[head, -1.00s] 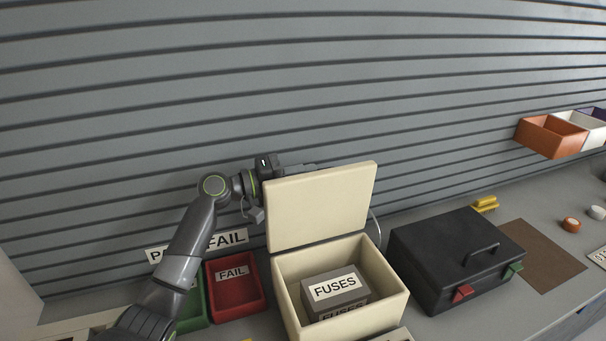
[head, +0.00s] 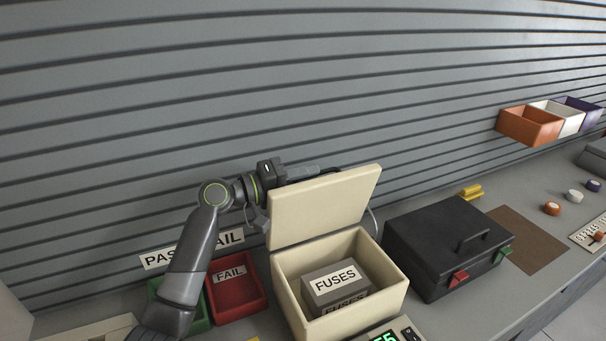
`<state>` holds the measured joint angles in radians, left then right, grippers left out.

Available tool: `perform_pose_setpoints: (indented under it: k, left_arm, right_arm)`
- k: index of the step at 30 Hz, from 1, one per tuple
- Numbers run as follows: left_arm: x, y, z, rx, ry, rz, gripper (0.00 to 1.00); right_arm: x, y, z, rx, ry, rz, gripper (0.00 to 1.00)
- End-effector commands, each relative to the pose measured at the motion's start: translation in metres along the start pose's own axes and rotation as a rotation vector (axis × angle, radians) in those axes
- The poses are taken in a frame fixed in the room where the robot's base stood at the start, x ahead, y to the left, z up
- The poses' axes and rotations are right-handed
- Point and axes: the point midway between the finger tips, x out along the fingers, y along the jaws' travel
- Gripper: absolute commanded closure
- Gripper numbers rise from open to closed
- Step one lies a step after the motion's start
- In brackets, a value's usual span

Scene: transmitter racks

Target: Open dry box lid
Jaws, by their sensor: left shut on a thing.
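The cream dry box (head: 398,296) stands on the bench. Its lid (head: 325,207) stands up at the back, tilted a little backward, and the box is open. Inside is a grey block labelled FUSES (head: 336,283). My left gripper (head: 300,173) is behind the lid's upper edge. Its fingers are mostly hidden by the lid, and it is shut on the lid. My right gripper is not in view.
A red FAIL bin (head: 238,297) and a green bin (head: 196,322) stand left of the box. A black case (head: 440,240) with red and green latches stands close on the right. A lit meter (head: 400,330) is in front. A slatted wall rises close behind.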

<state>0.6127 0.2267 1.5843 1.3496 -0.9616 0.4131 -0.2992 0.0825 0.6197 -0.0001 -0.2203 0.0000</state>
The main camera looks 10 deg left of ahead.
Motion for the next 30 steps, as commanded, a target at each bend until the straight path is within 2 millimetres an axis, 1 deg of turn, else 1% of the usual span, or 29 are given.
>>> perform_pose_setpoints:
  k: [1, 3, 6, 14, 17, 20, 30]
  left_arm:
    - [0.0, -0.002, 0.0, 0.001, 0.0, -0.003, 0.87]
    - [0.0, -0.002, 0.0, 0.001, 0.0, -0.003, 0.78]
    - [0.0, -0.001, 0.0, 0.001, 0.0, -0.002, 0.67]
    - [-0.001, 0.0, 0.0, 0.002, 0.0, 0.0, 0.67]
    - [-0.007, 0.0, -0.001, 0.003, 0.001, -0.001, 0.67]
    - [-0.021, -0.001, -0.001, 0.003, 0.002, -0.004, 0.67]
    - [-0.093, -0.003, 0.0, 0.005, 0.001, -0.007, 0.67]
  right_arm:
    - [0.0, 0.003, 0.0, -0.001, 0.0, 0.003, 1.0]
    - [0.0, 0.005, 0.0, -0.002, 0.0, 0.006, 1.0]
    - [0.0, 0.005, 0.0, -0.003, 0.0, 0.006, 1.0]
    - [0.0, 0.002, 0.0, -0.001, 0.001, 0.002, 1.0]
    - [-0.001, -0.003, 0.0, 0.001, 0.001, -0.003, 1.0]
    - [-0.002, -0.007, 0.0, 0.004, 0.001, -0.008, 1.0]
    - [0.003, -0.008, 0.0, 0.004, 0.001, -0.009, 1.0]
